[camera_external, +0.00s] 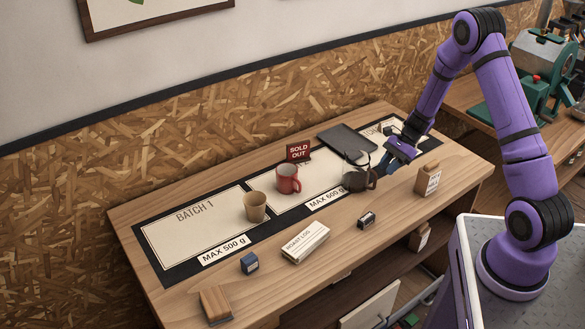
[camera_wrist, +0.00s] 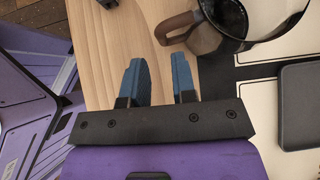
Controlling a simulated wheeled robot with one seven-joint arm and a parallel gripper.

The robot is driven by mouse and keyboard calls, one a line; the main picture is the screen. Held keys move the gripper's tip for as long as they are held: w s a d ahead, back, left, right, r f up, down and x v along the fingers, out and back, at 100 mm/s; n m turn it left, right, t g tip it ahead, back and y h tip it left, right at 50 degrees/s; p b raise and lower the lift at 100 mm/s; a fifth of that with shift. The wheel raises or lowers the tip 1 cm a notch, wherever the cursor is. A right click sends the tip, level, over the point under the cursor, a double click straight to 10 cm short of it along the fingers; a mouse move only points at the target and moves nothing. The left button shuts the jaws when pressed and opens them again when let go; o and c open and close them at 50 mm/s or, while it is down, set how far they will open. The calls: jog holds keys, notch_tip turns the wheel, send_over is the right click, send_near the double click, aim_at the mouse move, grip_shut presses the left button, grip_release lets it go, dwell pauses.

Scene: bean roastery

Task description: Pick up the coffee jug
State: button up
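The coffee jug (camera_external: 356,179) is a dark glass jug with a brown handle on its right side. It stands upright on the table, at the right edge of the mat's middle panel. In the wrist view the jug (camera_wrist: 232,20) is at the top right, with its brown handle (camera_wrist: 184,30) pointing left and down. My gripper (camera_external: 387,167) is just to the right of the jug, low over the table. In the wrist view its two blue fingers (camera_wrist: 157,75) are apart with bare table between them. The handle is beyond the right fingertip, not between the fingers.
A red mug (camera_external: 288,179), a tan cup (camera_external: 255,206) and a sold-out sign (camera_external: 299,152) are left of the jug. A dark flat tablet-like slab (camera_external: 347,140) lies behind it. A tan bag (camera_external: 428,180) stands right of my gripper. A small dark block (camera_external: 367,220) is in front.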

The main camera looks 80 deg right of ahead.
aim_at(361, 174)
jog(key=shift+d+x, duration=0.2)
jog(key=shift+x, duration=2.9)
jog(key=shift+f, duration=0.1)
jog(key=shift+c, duration=0.4)
grip_shut()
